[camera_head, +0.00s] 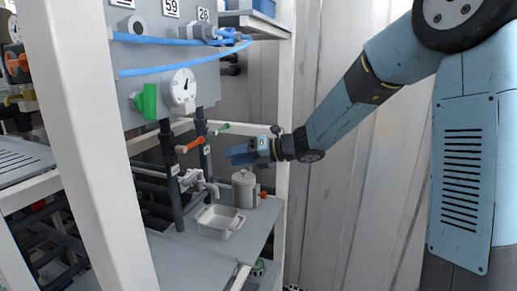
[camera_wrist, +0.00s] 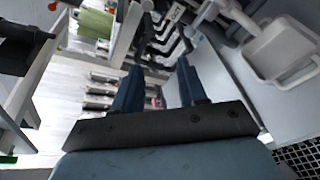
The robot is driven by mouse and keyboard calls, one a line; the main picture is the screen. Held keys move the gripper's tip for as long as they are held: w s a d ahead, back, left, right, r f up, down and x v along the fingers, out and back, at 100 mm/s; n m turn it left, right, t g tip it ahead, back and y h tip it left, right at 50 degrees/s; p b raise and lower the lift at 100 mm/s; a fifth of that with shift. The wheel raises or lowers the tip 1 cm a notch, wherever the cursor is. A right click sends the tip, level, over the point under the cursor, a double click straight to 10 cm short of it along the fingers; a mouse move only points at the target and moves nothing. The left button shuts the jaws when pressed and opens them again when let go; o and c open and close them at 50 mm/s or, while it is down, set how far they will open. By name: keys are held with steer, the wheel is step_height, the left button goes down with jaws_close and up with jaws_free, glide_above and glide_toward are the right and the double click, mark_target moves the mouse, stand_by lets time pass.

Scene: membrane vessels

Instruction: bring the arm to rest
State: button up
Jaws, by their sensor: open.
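My arm reaches in from the right in the head view, with its blue-grey links bent down toward the rack. My gripper (camera_head: 238,154) is above and beside a grey lidded canister (camera_head: 244,188), apart from it. In the wrist view the two dark blue fingers of my gripper (camera_wrist: 158,88) stand apart with nothing between them. A white tray (camera_head: 220,221) sits on the grey shelf left of the canister; a white tray also shows in the wrist view (camera_wrist: 283,48) at upper right.
A white rack post (camera_head: 92,140) stands at left. A panel holds a gauge (camera_head: 183,88), a green handle (camera_head: 146,101) and blue hoses. Dark pipes with an orange valve handle (camera_head: 190,145) and a white tap (camera_head: 196,184) rise above the grey shelf (camera_head: 185,262). A pale corrugated wall is behind.

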steer(key=s+d+r+n+t+h, duration=0.3)
steer(key=s+d+n+h, duration=1.1)
steer(key=s+d+n, duration=1.3)
steer(key=d+n, duration=0.3)
steer(key=shift+s+d+n+h, duration=0.2)
steer(key=shift+d+n+h, duration=0.1)
steer(key=shift+d+h, duration=0.1)
